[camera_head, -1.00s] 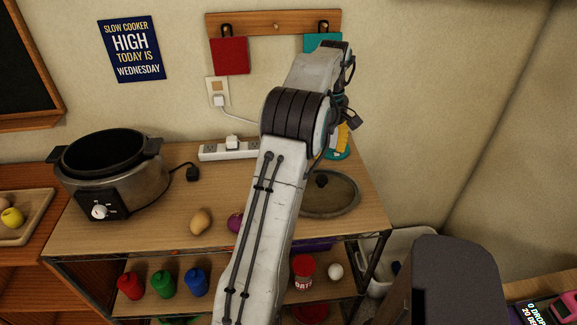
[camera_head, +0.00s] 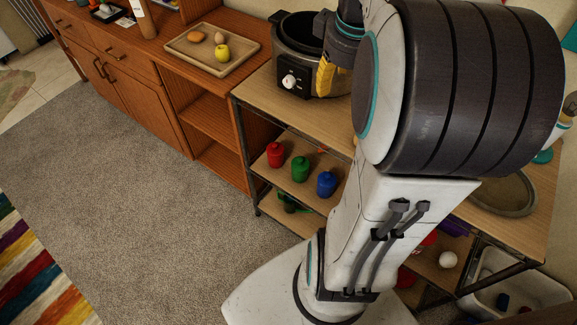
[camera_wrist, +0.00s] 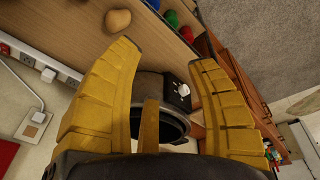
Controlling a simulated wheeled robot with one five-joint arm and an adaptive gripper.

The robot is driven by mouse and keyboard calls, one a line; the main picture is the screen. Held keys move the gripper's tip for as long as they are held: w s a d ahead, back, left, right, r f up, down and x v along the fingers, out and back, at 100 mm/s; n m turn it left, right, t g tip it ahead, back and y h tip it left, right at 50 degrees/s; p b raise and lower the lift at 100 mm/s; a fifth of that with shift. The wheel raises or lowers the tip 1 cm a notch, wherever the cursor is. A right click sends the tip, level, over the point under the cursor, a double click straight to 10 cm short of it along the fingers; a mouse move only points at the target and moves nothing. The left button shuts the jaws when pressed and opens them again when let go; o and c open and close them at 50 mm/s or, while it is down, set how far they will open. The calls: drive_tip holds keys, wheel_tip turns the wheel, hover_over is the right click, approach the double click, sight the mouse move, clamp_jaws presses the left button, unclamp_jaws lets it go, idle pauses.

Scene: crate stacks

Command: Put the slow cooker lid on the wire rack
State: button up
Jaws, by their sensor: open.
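The slow cooker lid (camera_head: 508,193), an oval glass lid with a dark rim, lies on the right part of the wooden bench top in the head view, partly hidden by my arm. The slow cooker (camera_head: 309,78) stands uncovered at the left end of the bench. My gripper (camera_head: 325,75) has yellow fingers and shows beside the cooker's front, mostly behind my arm. In the wrist view my gripper (camera_wrist: 165,55) is open and empty, with the cooker (camera_wrist: 148,88) beyond and between its fingers. I cannot make out a wire rack in either view.
A wooden tray (camera_head: 212,53) with fruit sits on the brown cabinet at left. Red (camera_head: 276,154), green (camera_head: 300,169) and blue (camera_head: 326,184) bottles stand on the lower shelf. A white bin (camera_head: 525,289) is at lower right.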

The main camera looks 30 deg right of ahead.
drive_tip(key=s+a+f+n+t, duration=0.1)
drive_tip(key=s+a, duration=0.3)
drive_tip(key=a, duration=0.5)
drive_tip(key=s+a+f+y, duration=0.1)
drive_tip(key=s+a+f, duration=0.3)
drive_tip(key=a, duration=0.5)
drive_tip(key=shift+f+n+t+y, duration=0.2)
drive_tip(key=shift+n+t+y, duration=0.1)
drive_tip(key=shift+n+t, duration=0.1)
drive_tip(key=shift+w+d, duration=0.1)
